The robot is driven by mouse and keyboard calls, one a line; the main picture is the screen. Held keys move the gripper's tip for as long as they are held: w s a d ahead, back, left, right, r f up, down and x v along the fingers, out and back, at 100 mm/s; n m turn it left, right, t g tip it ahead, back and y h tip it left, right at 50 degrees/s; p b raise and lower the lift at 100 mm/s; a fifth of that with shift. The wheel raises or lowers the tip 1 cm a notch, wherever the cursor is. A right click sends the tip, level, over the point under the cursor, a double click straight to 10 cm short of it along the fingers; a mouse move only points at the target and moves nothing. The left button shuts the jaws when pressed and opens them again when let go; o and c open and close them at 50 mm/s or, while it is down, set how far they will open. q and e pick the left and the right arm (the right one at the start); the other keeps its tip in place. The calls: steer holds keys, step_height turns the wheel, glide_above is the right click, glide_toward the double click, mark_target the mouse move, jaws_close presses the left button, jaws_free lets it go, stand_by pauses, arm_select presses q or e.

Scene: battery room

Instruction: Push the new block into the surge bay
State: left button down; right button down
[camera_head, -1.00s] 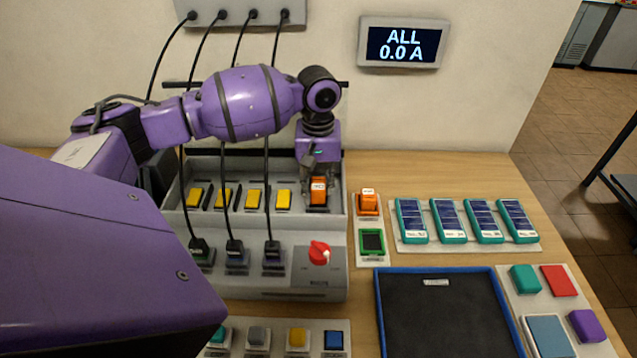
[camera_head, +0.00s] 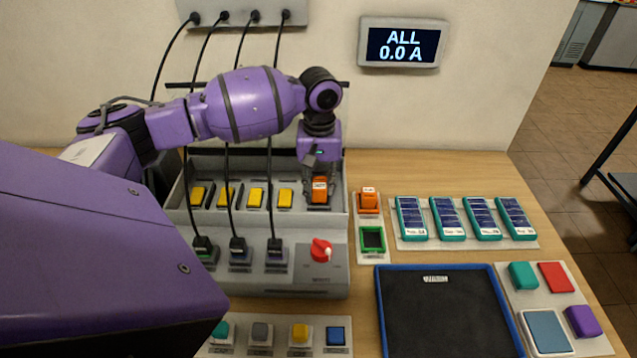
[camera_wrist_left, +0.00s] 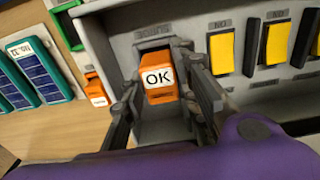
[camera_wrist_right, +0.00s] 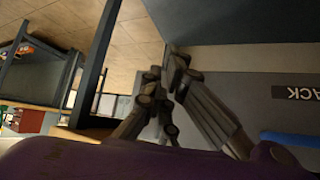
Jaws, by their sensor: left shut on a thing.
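The orange block (camera_head: 319,187) marked OK sits at the surge bay, the rightmost bay of the grey rack (camera_head: 337,207). In the left wrist view the block (camera_wrist_left: 160,82) is at the mouth of the bay, whose label (camera_wrist_left: 153,38) is partly legible. How deep it sits is hard to tell. My left gripper (camera_wrist_left: 165,90) is shut on the block, one finger on each side. A second orange block (camera_head: 368,200) sits in the upper place of a small plate, above an empty green-framed place (camera_head: 372,240). My right gripper (camera_wrist_right: 168,72) shows only in its wrist view, fingertips together, empty.
Several yellow blocks (camera_head: 255,198) fill the rack's other bays, with black cables hanging in front. A red knob (camera_head: 321,250) is on the rack's front. Teal-framed packs (camera_head: 447,220), a blue-rimmed tray (camera_head: 377,310) and coloured pads (camera_head: 556,277) lie right.

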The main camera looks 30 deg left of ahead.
steer(key=shift+w+r, duration=0.2)
steer(key=shift+w, duration=0.1)
stand_by(0.4)
arm_select(q)
steer(key=shift+p, duration=0.3)
arm_select(e)
steer(key=shift+w+a+r, duration=0.1)
steer(key=shift+w+r, duration=0.35)
steer(key=shift+r, duration=0.05)
arm_select(q)
steer(key=shift+f, duration=0.7)
arm_select(e)
steer(key=shift+s+f, duration=0.15)
steer(key=shift+s, duration=0.1)
arm_select(q)
steer(key=c, duration=1.7)
jaws_free()
steer(key=shift+o, duration=0.2)
